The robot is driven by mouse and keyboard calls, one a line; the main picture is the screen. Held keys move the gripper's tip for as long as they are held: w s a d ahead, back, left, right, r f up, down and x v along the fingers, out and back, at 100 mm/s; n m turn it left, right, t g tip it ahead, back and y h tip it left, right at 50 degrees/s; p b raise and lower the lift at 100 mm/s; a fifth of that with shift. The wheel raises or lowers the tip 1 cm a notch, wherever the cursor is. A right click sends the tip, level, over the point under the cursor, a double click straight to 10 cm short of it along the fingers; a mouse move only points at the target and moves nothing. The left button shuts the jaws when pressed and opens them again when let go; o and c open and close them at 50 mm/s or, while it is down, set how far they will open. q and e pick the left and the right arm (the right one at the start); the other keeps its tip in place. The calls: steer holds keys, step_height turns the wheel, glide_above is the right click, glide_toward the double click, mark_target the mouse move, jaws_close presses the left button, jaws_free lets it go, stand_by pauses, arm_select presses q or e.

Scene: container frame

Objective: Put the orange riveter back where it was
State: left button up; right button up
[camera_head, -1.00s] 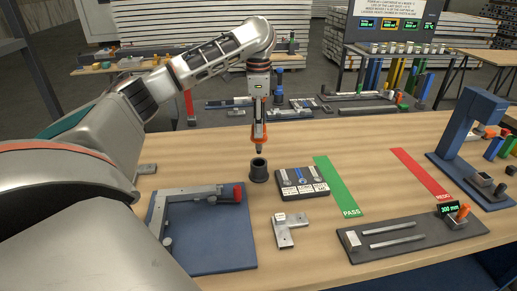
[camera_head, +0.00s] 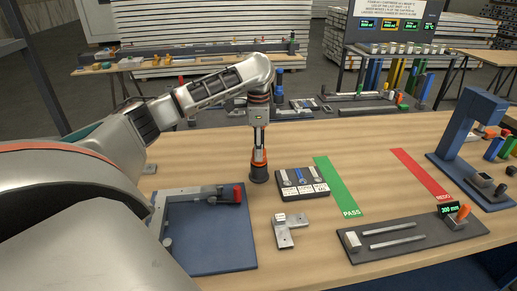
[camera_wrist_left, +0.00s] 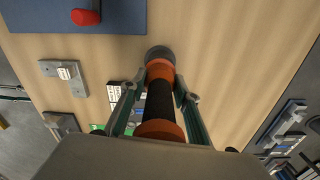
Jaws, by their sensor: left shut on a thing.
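The orange riveter (camera_head: 259,156) is upright in my left gripper (camera_head: 259,150), with its lower end at the dark round holder (camera_head: 259,174) on the table. In the left wrist view the riveter (camera_wrist_left: 160,98) shows orange ends and a black middle between the two fingers of my left gripper (camera_wrist_left: 159,95). The fingers are shut on it. The grey holder (camera_wrist_left: 160,53) is at its far end; how deep the tip sits inside is hidden. My right gripper is not in view.
Right of the holder is a black block with labels (camera_head: 302,182), then a green PASS strip (camera_head: 337,185) and a red REDO strip (camera_head: 420,172). A blue plate (camera_head: 215,240) with a clamp lies front left. A small grey bracket (camera_head: 290,229) lies in front.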

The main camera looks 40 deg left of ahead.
arm_select(q)
steer(key=shift+f, duration=0.3)
steer(key=o, duration=1)
steer(key=shift+f, duration=0.1)
step_height(320, 180, up, 13)
steer(key=shift+f, duration=0.1)
stand_by(0.3)
